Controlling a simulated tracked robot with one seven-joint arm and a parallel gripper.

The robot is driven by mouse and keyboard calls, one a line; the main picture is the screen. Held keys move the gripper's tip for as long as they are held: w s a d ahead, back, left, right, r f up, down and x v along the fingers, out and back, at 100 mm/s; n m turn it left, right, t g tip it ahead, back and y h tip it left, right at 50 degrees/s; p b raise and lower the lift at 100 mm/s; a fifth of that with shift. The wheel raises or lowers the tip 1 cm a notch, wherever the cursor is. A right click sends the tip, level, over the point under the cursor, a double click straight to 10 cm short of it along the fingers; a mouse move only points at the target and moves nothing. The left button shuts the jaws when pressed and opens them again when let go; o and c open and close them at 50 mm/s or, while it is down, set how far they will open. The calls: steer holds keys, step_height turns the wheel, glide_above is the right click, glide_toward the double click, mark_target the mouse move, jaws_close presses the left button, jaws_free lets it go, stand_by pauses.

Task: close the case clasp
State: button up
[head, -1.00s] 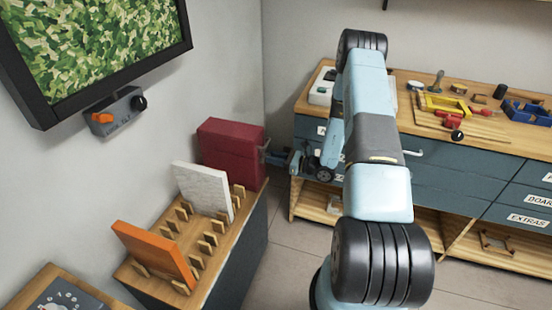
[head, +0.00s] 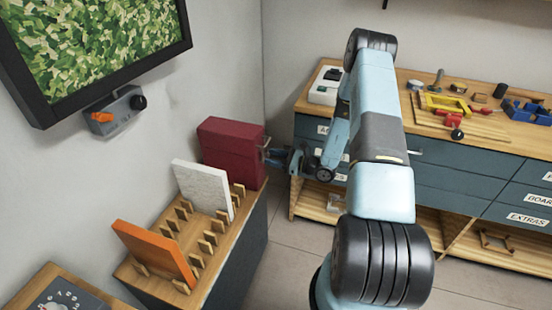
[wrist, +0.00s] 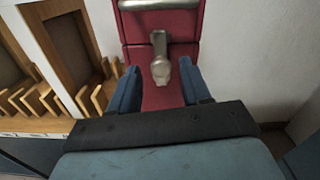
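The dark red case (head: 228,155) stands upright at the far end of the wooden-topped cabinet. In the wrist view its red face (wrist: 160,95) fills the middle, with a metal clasp (wrist: 160,58) on it. The clasp's lever hangs over the face and points toward me; I cannot tell whether it is latched. My gripper (wrist: 160,80) is open, with one blue finger on each side of the clasp's lower end and a gap to each. In the head view my gripper (head: 266,156) is at the right side of the case.
A white panel (head: 203,187) and an orange panel (head: 155,252) stand in wooden pegs on the same cabinet. A grey wall is close behind the case. A workbench (head: 425,125) with tools is at the right; floor shows between.

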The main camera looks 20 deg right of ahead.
steer(key=v, duration=1.3)
steer(key=shift+s+d, duration=0.2)
steer(key=shift+d, duration=0.15)
steer(key=s+a+r+n+g+h, duration=0.1)
steer(key=s+a+r+n+g, duration=0.3)
steer(key=r, duration=0.4)
steer(key=s+a+r+n+g+h, duration=0.1)
steer(key=a+r+n+g, duration=0.3)
steer(key=r, duration=0.4)
steer(key=s+a+r+n+g+h, duration=0.1)
steer(key=s+a+r+n+g, duration=0.25)
steer(key=r+n, duration=0.4)
steer(key=s+r+n+t+h, duration=0.6)
steer(key=s+r+h, duration=0.5)
steer(key=s+r, duration=0.8)
steer(key=shift+r+n+h, duration=0.3)
steer(key=shift+r+n, duration=0.5)
steer(key=shift+n, duration=0.25)
